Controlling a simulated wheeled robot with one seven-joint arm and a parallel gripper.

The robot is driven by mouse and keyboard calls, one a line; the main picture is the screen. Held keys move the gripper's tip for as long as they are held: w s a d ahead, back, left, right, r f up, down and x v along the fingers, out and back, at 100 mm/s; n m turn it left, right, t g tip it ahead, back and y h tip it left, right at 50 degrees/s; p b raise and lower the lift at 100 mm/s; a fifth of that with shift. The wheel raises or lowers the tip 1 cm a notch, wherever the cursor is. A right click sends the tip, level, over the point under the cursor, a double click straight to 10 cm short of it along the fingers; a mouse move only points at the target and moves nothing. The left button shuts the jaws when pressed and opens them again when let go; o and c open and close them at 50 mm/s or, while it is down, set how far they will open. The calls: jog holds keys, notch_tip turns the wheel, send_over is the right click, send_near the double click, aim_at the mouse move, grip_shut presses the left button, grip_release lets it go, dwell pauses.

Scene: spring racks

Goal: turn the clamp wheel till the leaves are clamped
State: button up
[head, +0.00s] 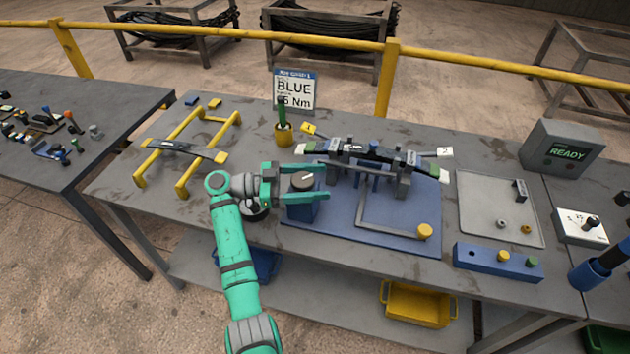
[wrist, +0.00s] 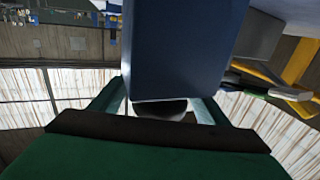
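The clamp wheel (head: 302,181), a dark round knob with a pale pointer line, sits on top of a blue post (head: 300,210) at the left of the blue fixture plate (head: 340,233). My gripper (head: 304,182) is open, with one teal finger on each side of the wheel. In the wrist view the wheel (wrist: 160,108) shows between the fingers beneath the blue post, with gaps at both sides. The dark leaves (head: 372,152) lie across grey uprights on the plate, right of my gripper. Whether they are pressed together cannot be told.
A grey bent bar with a yellow knob (head: 425,231) lies over the plate. A yellow stand (head: 183,180) is left, a grey tray (head: 480,218) right. A display (head: 564,148) reads READY. A yellow rail (head: 390,75) runs behind the bench.

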jog(key=shift+a, duration=0.15)
jog(key=a, duration=1)
jog(key=shift+s+a, duration=0.2)
jog(key=shift+a, duration=0.1)
jog(key=shift+d, duration=0.1)
